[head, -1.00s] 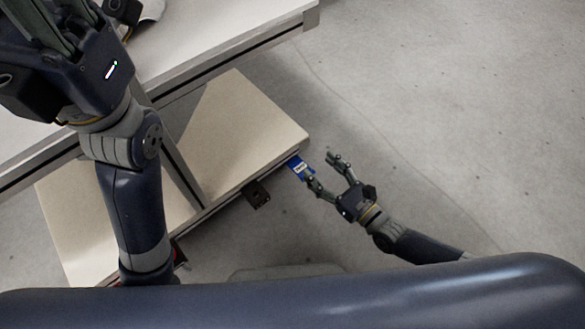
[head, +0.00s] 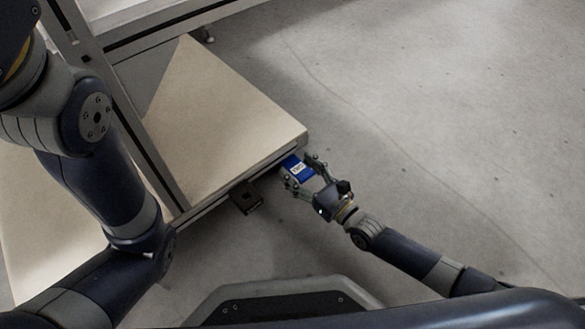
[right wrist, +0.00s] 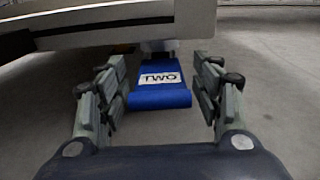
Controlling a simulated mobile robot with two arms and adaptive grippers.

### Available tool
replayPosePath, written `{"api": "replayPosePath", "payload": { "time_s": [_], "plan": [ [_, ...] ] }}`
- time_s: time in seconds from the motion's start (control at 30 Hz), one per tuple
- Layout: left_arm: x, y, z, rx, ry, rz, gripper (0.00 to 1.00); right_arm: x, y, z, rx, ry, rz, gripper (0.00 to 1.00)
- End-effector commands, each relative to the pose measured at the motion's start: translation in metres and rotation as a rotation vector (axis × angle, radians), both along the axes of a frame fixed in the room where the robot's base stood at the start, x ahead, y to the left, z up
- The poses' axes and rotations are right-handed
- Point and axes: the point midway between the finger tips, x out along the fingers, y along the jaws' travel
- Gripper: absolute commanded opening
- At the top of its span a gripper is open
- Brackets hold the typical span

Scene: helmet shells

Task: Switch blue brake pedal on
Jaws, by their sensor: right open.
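The blue brake pedal (head: 298,169) sticks out below the near right corner of the low shelf in the head view. It carries a white label. In the right wrist view the pedal (right wrist: 160,88) is centred, and its label reads "TWO". My right gripper (head: 305,175) is open around the pedal. In the right wrist view its fingers (right wrist: 160,100) stand to the left and right of the pedal, with a gap on each side. My left arm crosses the left of the head view, but its gripper is out of the picture.
The low beige shelf (head: 222,112) spans the left, with a grey metal post (head: 130,125) rising in front. A dark bracket (head: 246,198) hangs from its front edge, left of the pedal. The concrete floor (head: 440,110) at the right is clear.

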Motion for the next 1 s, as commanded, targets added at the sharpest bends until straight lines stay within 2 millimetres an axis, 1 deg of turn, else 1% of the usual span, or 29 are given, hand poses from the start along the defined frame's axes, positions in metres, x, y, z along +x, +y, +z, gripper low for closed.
{"api": "replayPosePath", "payload": {
  "time_s": [0.03, 0.2, 0.33, 0.57, 0.6, 0.67, 0.7, 0.77, 0.8, 0.83, 1.0],
  "plan": [
    [0.000, 0.000, -0.009, 0.000, 0.000, 0.000, 0.33, 0.007, 0.005, -0.003, 0.002, -0.001, 0.000, 0.60],
    [0.000, 0.000, -0.016, 0.000, 0.000, 0.000, 0.33, 0.021, 0.015, -0.002, 0.000, -0.001, 0.000, 0.60],
    [0.000, 0.000, -0.017, 0.001, -0.001, 0.000, 0.33, 0.024, 0.018, -0.001, -0.001, 0.002, 0.000, 0.60],
    [0.000, 0.000, -0.017, 0.001, -0.001, 0.000, 0.33, 0.024, 0.018, 0.000, -0.001, 0.002, 0.000, 0.60],
    [0.000, 0.000, -0.017, 0.001, -0.001, 0.000, 0.33, 0.024, 0.018, 0.000, -0.001, 0.001, 0.000, 0.51],
    [0.000, 0.000, -0.017, 0.001, -0.001, 0.000, 0.33, 0.024, 0.018, 0.000, -0.001, 0.001, 0.000, 0.37],
    [0.000, 0.000, -0.017, 0.001, -0.001, 0.000, 0.33, 0.024, 0.018, 0.000, -0.001, 0.001, 0.000, 0.28],
    [0.000, 0.000, -0.017, 0.001, -0.001, 0.000, 0.33, 0.024, 0.018, 0.000, -0.001, 0.001, 0.000, 0.15],
    [0.000, 0.000, -0.017, 0.001, -0.001, 0.000, 0.33, 0.024, 0.018, 0.000, -0.001, 0.001, 0.000, 0.06],
    [0.000, 0.000, -0.017, 0.001, -0.001, 0.000, 0.33, 0.024, 0.018, 0.000, -0.001, 0.001, 0.000, 0.00],
    [0.000, 0.000, -0.017, 0.001, -0.001, 0.000, 0.33, 0.024, 0.018, 0.000, -0.001, 0.001, 0.000, 0.00]
  ]
}}
